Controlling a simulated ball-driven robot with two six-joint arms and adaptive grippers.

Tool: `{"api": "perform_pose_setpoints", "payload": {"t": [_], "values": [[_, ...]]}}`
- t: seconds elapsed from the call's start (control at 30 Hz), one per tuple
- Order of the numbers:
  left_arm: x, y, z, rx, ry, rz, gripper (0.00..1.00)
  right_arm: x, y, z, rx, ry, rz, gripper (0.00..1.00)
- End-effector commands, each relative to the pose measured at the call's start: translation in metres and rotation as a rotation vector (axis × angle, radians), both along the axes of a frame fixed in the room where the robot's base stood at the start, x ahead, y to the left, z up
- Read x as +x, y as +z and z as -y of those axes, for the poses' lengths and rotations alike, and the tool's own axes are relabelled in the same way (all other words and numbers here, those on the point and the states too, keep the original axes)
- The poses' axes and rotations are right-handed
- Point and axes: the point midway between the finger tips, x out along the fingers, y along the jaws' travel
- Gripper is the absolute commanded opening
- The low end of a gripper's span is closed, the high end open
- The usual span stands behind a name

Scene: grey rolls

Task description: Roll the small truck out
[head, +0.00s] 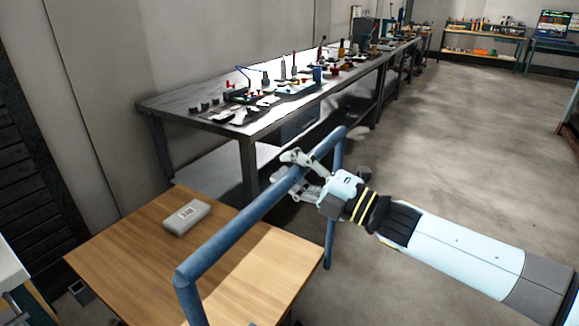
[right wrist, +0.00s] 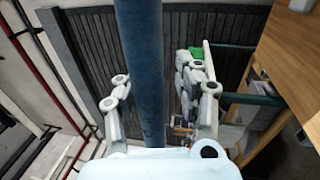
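The small truck has a wooden top (head: 250,262) at the lower left of the head view and a blue tubular handle (head: 232,235) along its near right side. My left gripper is not in view.
A long workbench (head: 185,98) with tools stands along the wall behind the truck. A dark slatted panel (head: 30,150) is at the left. Bare concrete floor (head: 450,140) lies open to the right. Shelving (head: 485,33) stands far back.

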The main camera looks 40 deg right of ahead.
Motion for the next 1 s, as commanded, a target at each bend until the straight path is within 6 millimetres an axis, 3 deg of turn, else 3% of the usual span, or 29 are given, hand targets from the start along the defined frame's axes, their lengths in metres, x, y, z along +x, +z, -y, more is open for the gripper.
{"api": "perform_pose_setpoints", "payload": {"t": [0.1, 0.47, 0.8, 1.0], "values": [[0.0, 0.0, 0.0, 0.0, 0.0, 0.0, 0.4, 0.001, 0.002, 0.0, 0.0, 0.002, 0.004, 0.48], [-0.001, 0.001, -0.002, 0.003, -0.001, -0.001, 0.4, -0.007, 0.001, 0.003, -0.002, 0.003, 0.006, 0.48], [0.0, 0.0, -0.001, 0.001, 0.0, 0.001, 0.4, -0.072, -0.013, 0.029, -0.001, 0.005, 0.002, 0.48], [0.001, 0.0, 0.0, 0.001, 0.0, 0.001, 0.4, -0.1, -0.019, 0.041, 0.001, 0.004, 0.004, 0.48]]}}
